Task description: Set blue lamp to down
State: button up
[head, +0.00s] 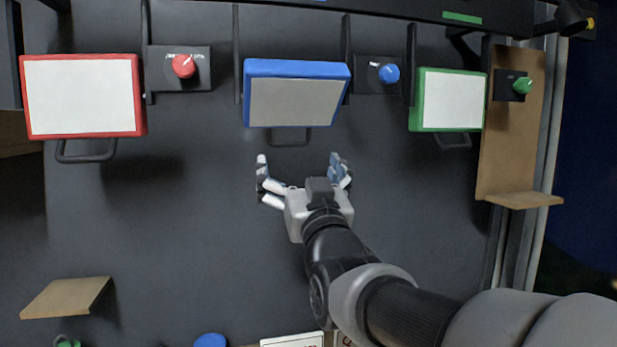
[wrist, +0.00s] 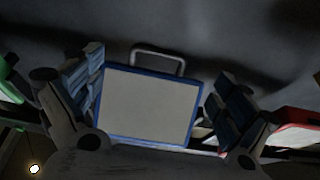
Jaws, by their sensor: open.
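The blue lamp (head: 297,100) is a blue-framed panel with a grey face, in the upper middle of the head view. Its top frame edge shows thick, and its face looks greyer than the red and green lamps' faces. A dark loop handle (head: 289,138) hangs below its lower edge. My gripper (head: 299,160) is open and empty just below this handle, its fingers spread to either side. In the wrist view the blue lamp (wrist: 148,105) appears between my open fingers (wrist: 160,68), with its handle (wrist: 158,59) at the top. I see no contact.
A red lamp (head: 82,97) is at left and a green lamp (head: 448,100) at right. Red (head: 184,66), blue (head: 389,74) and green (head: 523,86) knobs sit beside the lamps. A wooden ledge (head: 524,200) juts out at right. The dark wall left of my gripper is clear.

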jog(key=v, duration=0.2)
jog(key=shift+s+d+f, duration=0.1)
jog(key=shift+s+f, duration=0.05)
jog(key=shift+s, duration=0.2)
